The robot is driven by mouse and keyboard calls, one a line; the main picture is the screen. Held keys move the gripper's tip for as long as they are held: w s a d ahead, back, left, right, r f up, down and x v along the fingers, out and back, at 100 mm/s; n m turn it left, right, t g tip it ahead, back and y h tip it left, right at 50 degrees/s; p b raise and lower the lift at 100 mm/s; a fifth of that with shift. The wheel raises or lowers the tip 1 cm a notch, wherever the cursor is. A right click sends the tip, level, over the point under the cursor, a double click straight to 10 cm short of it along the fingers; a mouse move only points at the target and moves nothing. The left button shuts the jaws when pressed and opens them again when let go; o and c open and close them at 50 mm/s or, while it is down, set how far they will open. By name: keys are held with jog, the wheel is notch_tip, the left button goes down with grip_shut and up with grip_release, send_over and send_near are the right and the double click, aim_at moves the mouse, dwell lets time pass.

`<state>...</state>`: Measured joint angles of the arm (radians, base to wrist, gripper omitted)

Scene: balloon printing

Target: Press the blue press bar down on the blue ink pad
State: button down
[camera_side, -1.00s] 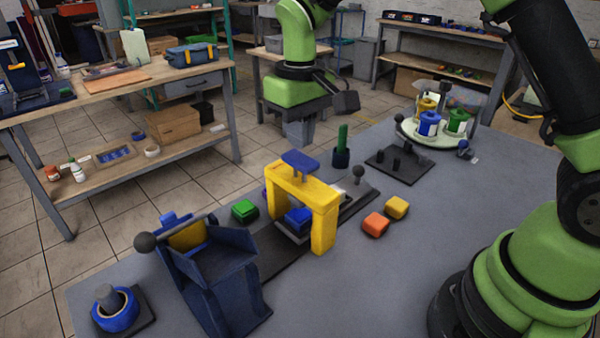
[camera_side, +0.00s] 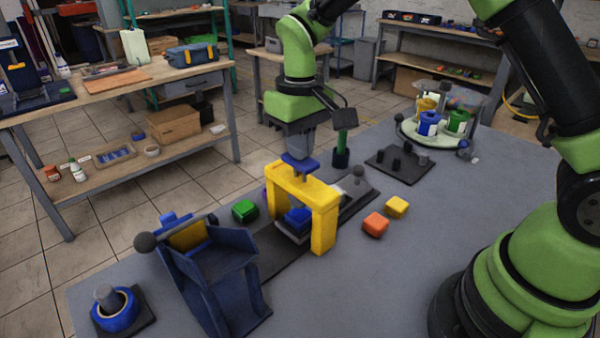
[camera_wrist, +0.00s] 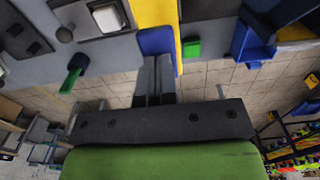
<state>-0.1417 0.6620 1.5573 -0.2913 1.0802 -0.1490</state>
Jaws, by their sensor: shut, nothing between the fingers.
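The blue press bar (camera_side: 300,163) sits on top of the yellow press frame (camera_side: 323,215). It also shows in the wrist view (camera_wrist: 156,40), at the fingertips. My gripper (camera_side: 301,153) is shut and empty. It points down directly over the press bar, its fingertips at or very close to the bar's top; I cannot tell whether they touch. In the wrist view, the closed fingers (camera_wrist: 154,80) overlap the near edge of the bar.
A green block (camera_side: 245,210) lies left of the frame; orange (camera_side: 375,224) and yellow (camera_side: 397,207) blocks lie right. A navy chute (camera_side: 215,270) stands in front. A green-handled tool (camera_side: 341,148) stands behind. A carousel of pots (camera_side: 438,133) is at the back.

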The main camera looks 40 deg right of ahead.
jog(key=shift+f, duration=1.15)
jog(key=shift+r, duration=0.1)
notch_tip(320, 180, up, 11)
jog(key=shift+r, duration=0.2)
jog(key=shift+r, duration=0.1)
jog(key=s+d+r+m+t+y, duration=0.1)
jog(key=s+d+r+m+t, duration=0.15)
jog(key=s+r, duration=0.55)
jog(key=s+f+t, duration=0.1)
jog(key=s+t, duration=0.1)
jog(key=s, duration=0.4)
jog(key=s+f+m+t+y, duration=0.1)
jog(key=s+f+t, duration=0.1)
jog(key=s, duration=0.4)
jog(key=shift+s+f+t, duration=0.15)
jog(key=shift+s+t, duration=0.2)
jog(key=shift+a+m, duration=0.1)
jog(key=shift+m, duration=0.15)
